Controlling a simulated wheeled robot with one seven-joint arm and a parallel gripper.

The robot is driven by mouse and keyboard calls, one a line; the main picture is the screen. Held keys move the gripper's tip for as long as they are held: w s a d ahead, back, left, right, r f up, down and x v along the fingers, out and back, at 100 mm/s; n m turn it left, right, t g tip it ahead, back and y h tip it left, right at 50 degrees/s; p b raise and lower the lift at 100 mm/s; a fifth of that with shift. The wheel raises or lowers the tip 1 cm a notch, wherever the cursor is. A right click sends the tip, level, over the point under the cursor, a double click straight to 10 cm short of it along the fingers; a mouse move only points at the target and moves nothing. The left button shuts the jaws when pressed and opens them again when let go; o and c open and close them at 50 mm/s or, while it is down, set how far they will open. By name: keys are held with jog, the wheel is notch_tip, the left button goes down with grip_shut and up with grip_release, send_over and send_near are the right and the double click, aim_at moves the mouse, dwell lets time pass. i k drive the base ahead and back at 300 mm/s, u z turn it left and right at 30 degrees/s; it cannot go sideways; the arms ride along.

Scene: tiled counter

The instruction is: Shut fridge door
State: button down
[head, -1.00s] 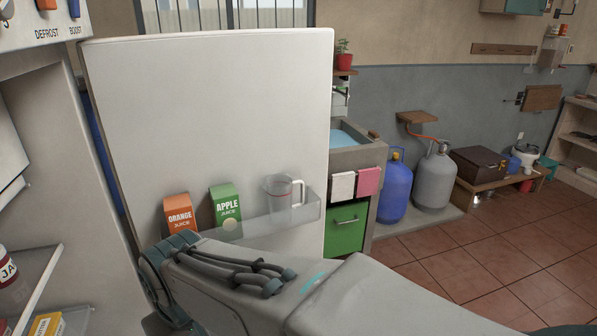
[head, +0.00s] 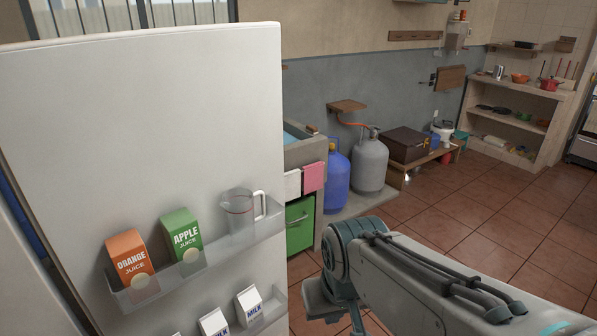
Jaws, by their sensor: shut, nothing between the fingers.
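The fridge door (head: 150,130) stands open in the head view, its white inner face toward me and filling the left half. Its upper clear shelf (head: 225,247) holds an orange juice carton (head: 131,258), an apple juice carton (head: 184,236) and a clear jug (head: 238,216). A lower shelf holds milk cartons (head: 248,303), partly cut off by the bottom edge. My arm reaches in from the lower right, and its bent wrist is just right of the door's free edge, with a visible gap. My gripper's fingers are not in view.
Behind the door are a sink counter with a green drawer (head: 300,224), a blue gas cylinder (head: 336,182) and a grey one (head: 370,163). A low wooden bench (head: 433,157) stands along the wall. Open tiled floor (head: 470,215) lies to the right.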

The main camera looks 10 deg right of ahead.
aim_at(103, 136)
jog(key=z, duration=1)
jog(key=i, duration=3.4)
jog(key=u, duration=4.15)
jog(key=i, duration=0.5)
jog(key=z, duration=0.05)
